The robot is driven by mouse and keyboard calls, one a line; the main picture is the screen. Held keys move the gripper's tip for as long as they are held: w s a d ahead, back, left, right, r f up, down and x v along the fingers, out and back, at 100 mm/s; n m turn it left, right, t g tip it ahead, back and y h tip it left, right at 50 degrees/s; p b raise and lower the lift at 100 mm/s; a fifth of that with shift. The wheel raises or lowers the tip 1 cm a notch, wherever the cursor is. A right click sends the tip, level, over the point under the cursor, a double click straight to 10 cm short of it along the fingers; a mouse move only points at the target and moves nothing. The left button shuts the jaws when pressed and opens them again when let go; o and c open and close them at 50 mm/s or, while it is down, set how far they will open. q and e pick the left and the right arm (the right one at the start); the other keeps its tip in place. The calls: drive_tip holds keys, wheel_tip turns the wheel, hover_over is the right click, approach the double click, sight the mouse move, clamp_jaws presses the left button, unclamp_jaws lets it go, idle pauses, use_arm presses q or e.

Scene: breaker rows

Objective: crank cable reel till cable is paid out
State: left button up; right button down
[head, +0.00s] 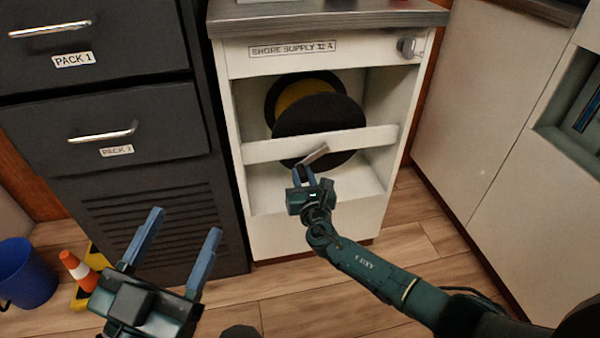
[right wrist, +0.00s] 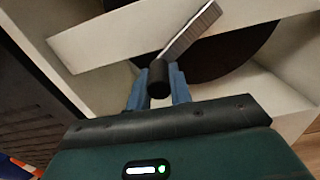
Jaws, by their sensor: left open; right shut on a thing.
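The cable reel (head: 320,116) sits in an open bay of the white cabinet, with a dark round flange in front and yellow cable (head: 294,93) wound behind it. A light rail crosses in front of the reel. The grey crank arm (head: 313,155) slants down and left below the rail; it also shows in the right wrist view (right wrist: 192,33). My right gripper (head: 303,174) is shut on the dark crank knob (right wrist: 158,78), at the crank's lower end. My left gripper (head: 185,236) is open and empty, low in front of the dark drawers.
The shore supply cabinet (head: 245,62) has a small knob (head: 407,46) at its upper right. Dark drawers (head: 100,80) stand at left. A blue bucket (head: 24,272) and an orange cone (head: 76,268) stand on the floor at left.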

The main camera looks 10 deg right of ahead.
drive_tip(key=shift+d+f+n, duration=0.25)
drive_tip(key=shift+f+n, duration=0.15)
drive_tip(key=shift+n, duration=0.3)
drive_tip(key=c, duration=1.3)
unclamp_jaws()
use_arm(q)
drive_tip(key=shift+s, duration=0.1)
use_arm(e)
drive_tip(key=shift+o, duration=0.2)
drive_tip(key=shift+d, duration=0.1)
